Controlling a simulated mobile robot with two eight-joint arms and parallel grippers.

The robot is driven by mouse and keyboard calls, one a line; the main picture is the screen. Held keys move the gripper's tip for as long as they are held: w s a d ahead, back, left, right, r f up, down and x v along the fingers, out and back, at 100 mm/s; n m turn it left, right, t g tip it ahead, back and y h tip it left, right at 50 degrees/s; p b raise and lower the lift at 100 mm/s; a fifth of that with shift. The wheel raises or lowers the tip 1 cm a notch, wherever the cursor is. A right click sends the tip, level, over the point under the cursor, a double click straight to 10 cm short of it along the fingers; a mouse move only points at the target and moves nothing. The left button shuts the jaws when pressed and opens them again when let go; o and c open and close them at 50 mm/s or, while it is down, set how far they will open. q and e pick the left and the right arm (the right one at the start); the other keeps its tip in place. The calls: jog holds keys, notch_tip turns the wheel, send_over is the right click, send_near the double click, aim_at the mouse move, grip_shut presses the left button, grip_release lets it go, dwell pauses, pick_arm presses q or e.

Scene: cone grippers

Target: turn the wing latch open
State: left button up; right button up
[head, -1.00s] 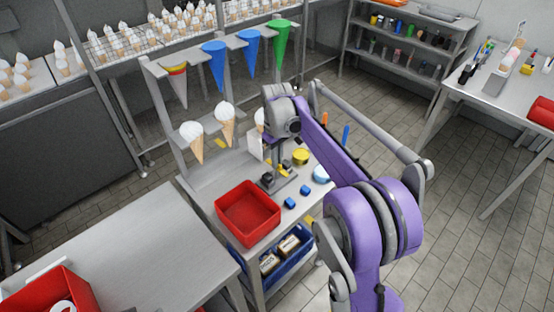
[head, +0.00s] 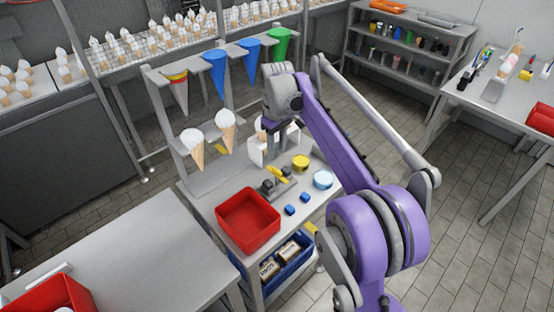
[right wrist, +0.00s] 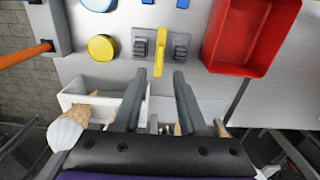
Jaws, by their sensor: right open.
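The wing latch has a yellow wing (head: 277,174) on a grey base with dark blocks, on the grey bench. In the right wrist view the yellow wing (right wrist: 160,50) points towards me, between two ribbed dark grey blocks (right wrist: 181,46). My right gripper (right wrist: 159,76) is open, its two grey fingers apart. In that view the wing's near end shows in the gap between the fingers; I cannot tell whether they are level with it. In the head view the right gripper (head: 278,146) is above and behind the latch, partly hidden by my arm. My left gripper is out of view.
A red bin (head: 248,219) stands left of the latch. Two small blue blocks (head: 290,210), a yellow round piece (head: 301,162) and a light blue one (head: 323,180) lie nearby. A white box (right wrist: 100,100) stands behind the latch. Cones hang on the rack above.

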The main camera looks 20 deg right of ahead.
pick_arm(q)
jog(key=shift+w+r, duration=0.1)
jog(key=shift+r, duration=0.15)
pick_arm(e)
notch_tip(320, 180, up, 3)
jog(key=shift+r, duration=0.15)
